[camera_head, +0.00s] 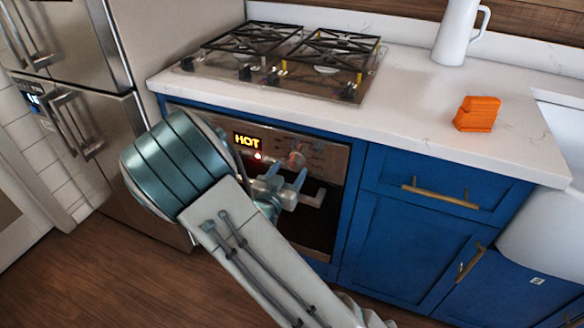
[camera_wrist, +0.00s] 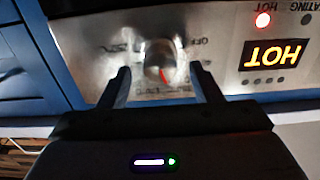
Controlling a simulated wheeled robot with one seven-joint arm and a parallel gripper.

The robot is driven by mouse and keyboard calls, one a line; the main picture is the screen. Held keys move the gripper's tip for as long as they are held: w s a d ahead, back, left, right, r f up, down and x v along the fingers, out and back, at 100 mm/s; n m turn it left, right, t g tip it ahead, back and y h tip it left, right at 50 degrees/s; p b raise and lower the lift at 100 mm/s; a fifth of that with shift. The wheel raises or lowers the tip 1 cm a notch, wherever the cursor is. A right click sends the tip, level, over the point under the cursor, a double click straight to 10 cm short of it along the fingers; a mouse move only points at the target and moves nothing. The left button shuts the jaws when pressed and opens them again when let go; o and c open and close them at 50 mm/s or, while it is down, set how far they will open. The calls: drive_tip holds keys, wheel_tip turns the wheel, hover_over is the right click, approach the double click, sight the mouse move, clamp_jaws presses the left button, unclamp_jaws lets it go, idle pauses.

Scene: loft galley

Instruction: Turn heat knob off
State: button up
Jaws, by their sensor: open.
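The heat knob (camera_wrist: 160,56) is a round metal knob with a red pointer mark on the oven's steel panel. In the wrist view, which appears upside down, the mark points to the lower side of the picture, away from the OFF lettering at upper right. The knob also shows in the head view (camera_head: 297,157). My gripper (camera_wrist: 160,68) is open, its two dark fingers on either side of the knob in the picture. I cannot tell whether they touch it. In the head view my gripper (camera_head: 287,174) is just in front of the panel. The display (camera_head: 246,141) reads HOT, with a red light lit.
The oven handle (camera_head: 314,199) sits below the panel, close to my gripper. A gas cooktop (camera_head: 285,87) is on the white counter above. An orange object (camera_head: 477,114) and a white pitcher (camera_head: 457,35) stand on the counter. Blue cabinets (camera_head: 410,230) are at right.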

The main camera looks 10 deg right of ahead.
sight(296, 159)
drive_tip(key=shift+x, duration=1.35)
drive_tip(key=c, duration=1)
